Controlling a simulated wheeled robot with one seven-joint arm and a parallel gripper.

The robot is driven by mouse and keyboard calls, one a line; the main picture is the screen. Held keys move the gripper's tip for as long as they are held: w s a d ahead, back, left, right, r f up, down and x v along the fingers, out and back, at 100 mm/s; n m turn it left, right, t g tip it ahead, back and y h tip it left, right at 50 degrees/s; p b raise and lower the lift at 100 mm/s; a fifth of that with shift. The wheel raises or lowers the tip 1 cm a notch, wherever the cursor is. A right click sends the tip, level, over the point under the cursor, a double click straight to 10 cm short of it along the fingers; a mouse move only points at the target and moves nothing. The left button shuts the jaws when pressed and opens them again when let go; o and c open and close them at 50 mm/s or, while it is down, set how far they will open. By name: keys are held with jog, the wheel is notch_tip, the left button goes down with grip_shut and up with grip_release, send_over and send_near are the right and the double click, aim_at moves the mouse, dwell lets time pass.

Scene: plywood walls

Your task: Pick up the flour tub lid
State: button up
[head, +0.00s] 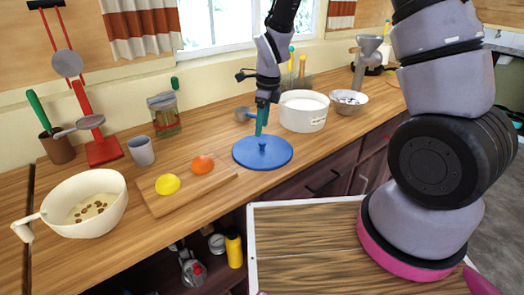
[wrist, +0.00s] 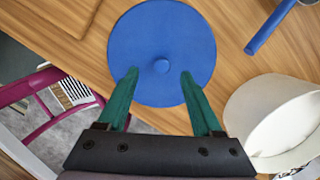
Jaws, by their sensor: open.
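The flour tub lid is a flat blue disc (head: 277,156) with a small round knob, lying on the wooden counter near its front edge in the head view. In the wrist view the lid (wrist: 150,40) shows nearly whole, with its knob in the middle. My gripper (head: 261,134) points down over the lid. In the wrist view my gripper (wrist: 158,73) has its green fingers apart, one on each side of the knob and a little short of it. Nothing is between them but the view of the lid. The white flour tub (head: 303,117) stands open just behind the lid, to the right.
A blue-handled scoop (head: 243,114) lies behind the lid. A cutting board (head: 155,204) with a lemon (head: 167,184) and an orange (head: 203,164) is to the left. A metal bowl (head: 348,106) stands right of the tub. The counter's front edge is close to the lid.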

aim_at(262, 142)
jog(key=f, duration=0.5)
jog(key=shift+w+d, duration=0.2)
jog(key=shift+d, duration=0.05)
jog(key=shift+a+f, duration=0.1)
jog(key=shift+f, duration=0.4)
grip_shut()
